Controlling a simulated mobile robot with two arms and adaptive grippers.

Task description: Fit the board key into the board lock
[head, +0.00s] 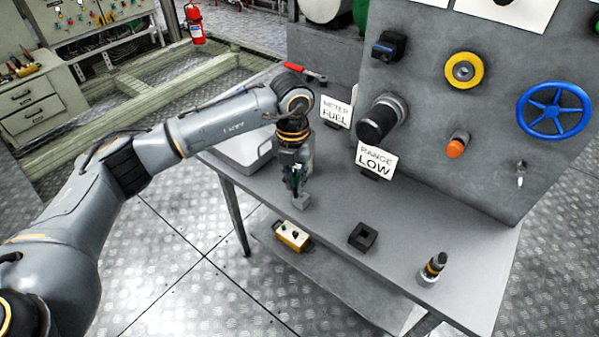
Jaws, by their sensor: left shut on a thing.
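My left gripper (299,198) points down above the grey workbench, left of its middle. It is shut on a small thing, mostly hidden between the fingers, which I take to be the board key. Its shape and tilt are too small to tell. The grey upright board (425,55) stands at the back right of the bench. A small silver fitting (520,174) low on its right side looks like the board lock. The gripper is well to the left of it, apart from the board. My right gripper is not in view.
The board carries a blue handwheel (553,109), a yellow ring (463,71), an orange knob (456,146) and a thick black knob (381,118). A RANGE LOW sign (375,161) stands before it. A black square block (363,236) and a small dark cylinder (433,267) stand on the bench (330,205).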

